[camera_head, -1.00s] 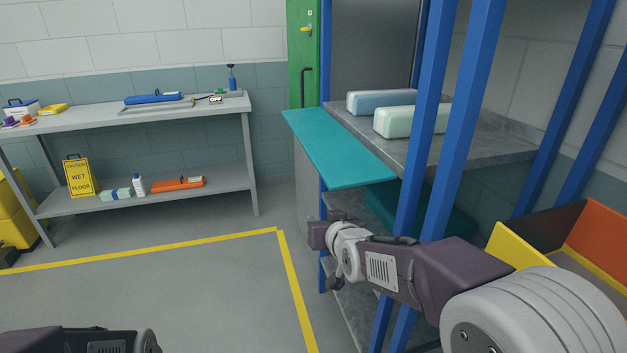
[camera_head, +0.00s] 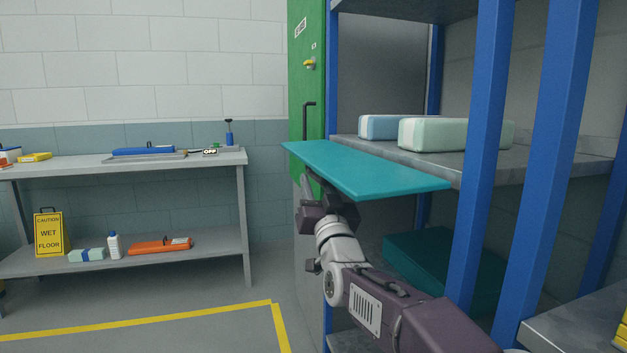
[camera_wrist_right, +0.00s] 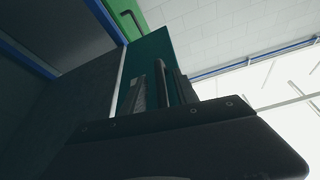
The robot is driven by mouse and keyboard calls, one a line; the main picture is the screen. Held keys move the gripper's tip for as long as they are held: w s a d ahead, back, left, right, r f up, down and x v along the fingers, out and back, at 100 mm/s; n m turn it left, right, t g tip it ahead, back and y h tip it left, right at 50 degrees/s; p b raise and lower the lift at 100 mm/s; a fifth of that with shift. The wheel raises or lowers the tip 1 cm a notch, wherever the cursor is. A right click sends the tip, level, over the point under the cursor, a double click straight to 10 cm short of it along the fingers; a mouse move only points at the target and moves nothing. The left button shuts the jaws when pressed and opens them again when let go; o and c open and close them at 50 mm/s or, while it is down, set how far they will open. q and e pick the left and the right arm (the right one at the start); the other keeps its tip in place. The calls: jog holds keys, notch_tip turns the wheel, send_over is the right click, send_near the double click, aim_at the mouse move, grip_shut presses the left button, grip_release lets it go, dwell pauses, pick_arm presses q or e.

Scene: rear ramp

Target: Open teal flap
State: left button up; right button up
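The teal flap (camera_head: 365,168) is a flat panel that juts out roughly level from the front of the grey shelf in the head view. My right gripper (camera_head: 309,186) is beneath the flap's near-left part and points up, its tips close to the underside. I cannot tell whether they touch it. My left gripper is out of view.
A pale blue bundle (camera_head: 382,127) and a pale green bundle (camera_head: 450,134) lie on the shelf (camera_head: 560,158) behind the flap. Blue posts (camera_head: 487,150) stand right of my right arm. A green door (camera_head: 307,60) is behind. A workbench (camera_head: 60,168) stands left, with open floor before it.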

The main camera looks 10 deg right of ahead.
jog(key=x, duration=0.3)
jog(key=shift+w+r, duration=0.1)
grip_shut()
dwell(1.4)
